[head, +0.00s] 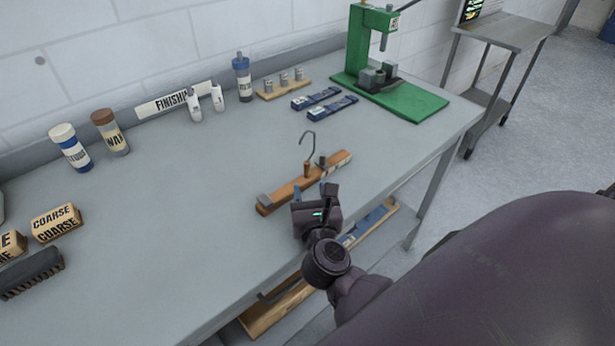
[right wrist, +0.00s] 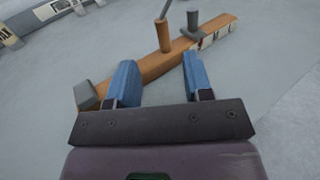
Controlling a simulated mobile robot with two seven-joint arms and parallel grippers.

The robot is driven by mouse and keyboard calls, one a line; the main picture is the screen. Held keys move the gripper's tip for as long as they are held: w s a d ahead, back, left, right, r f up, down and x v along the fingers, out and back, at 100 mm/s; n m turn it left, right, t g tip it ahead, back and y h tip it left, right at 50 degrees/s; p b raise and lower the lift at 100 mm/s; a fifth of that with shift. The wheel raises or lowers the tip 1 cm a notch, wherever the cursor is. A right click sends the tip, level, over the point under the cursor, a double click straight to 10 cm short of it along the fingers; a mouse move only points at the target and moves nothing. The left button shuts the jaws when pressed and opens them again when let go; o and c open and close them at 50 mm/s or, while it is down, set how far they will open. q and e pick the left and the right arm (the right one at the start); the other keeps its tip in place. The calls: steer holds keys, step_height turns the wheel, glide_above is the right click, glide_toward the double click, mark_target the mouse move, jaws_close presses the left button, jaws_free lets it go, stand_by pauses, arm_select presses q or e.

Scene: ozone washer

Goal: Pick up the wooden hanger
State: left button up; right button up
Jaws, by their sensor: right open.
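The wooden hanger (head: 287,194) lies on the grey table near its front edge. It is a straight brown bar with a grey metal hook standing up from its middle, grey clips, and a pale lettered part at its right end. In the right wrist view the hanger (right wrist: 152,67) crosses the picture diagonally ahead of the fingers. My right gripper (head: 315,192) is at the front side of the hanger in the head view. Its two blue fingers (right wrist: 162,80) are apart, with nothing held between them. My left gripper does not show.
A green press (head: 420,102) stands at the back right of the table (head: 150,230). Blue straps (head: 325,103), bottles (head: 242,78) and a FINISHING sign (head: 165,102) line the back. COARSE blocks (head: 56,222) and a dark brush (head: 32,270) lie at left. The middle left is clear.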

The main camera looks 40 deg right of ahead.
mark_target(308, 170)
steer(key=shift+x, duration=3.15)
steer(key=shift+s+d, duration=0.1)
steer(key=shift+s, duration=0.05)
steer(key=shift+r, duration=0.1)
jaws_close()
